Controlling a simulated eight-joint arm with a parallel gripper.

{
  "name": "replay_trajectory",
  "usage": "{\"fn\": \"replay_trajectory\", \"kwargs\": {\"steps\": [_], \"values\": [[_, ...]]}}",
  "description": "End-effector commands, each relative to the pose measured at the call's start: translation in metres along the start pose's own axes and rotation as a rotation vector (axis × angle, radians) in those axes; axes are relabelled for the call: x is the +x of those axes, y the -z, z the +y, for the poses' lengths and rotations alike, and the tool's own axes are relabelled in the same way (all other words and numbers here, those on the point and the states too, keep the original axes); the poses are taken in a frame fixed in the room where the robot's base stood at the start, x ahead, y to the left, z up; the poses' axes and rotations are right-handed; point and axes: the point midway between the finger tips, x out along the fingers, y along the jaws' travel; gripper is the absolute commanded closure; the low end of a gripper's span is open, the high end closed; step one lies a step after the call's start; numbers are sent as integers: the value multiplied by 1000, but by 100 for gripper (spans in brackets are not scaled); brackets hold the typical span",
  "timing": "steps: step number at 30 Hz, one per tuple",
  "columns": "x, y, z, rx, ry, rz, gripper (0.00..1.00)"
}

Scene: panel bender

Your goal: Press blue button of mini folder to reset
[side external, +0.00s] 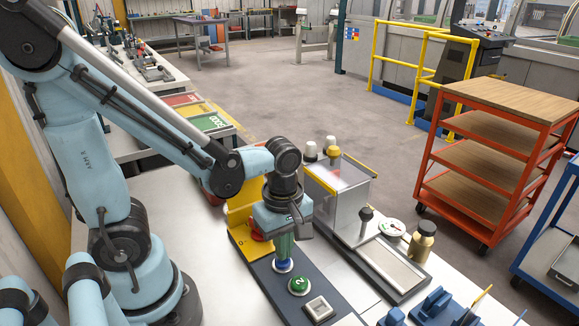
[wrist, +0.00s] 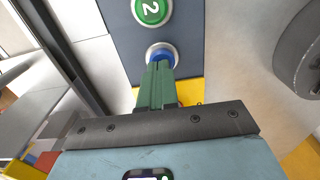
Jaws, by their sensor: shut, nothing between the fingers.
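The blue button (wrist: 161,52) sits in a metal ring on a dark control strip (wrist: 187,15). In the side view the blue button (side external: 283,265) shows just under my fingertips. My gripper (side external: 283,257) is shut and empty and points down at the button. In the wrist view my gripper (wrist: 158,66) overlaps the near part of the blue cap. I cannot tell whether the tips touch it or hover just above. A green button marked 2 (side external: 299,285) sits beside it on the strip and also shows in the wrist view (wrist: 151,9).
The mini folder, a silver box machine (side external: 340,195), stands right of my gripper. A square switch (side external: 319,308) lies at the strip's front end. A brass bottle (side external: 422,241), a dial gauge (side external: 392,228) and blue clamps (side external: 435,303) stand to the right.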

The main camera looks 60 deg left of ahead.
Motion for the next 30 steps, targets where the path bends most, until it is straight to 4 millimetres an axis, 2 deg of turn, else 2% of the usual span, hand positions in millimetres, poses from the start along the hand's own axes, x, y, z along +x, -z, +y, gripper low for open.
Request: {"fn": "replay_trajectory", "kwargs": {"steps": [18,30], "values": [[-56,0,1,1,24,1,100],[-64,0,1,1,28,2,100]]}}
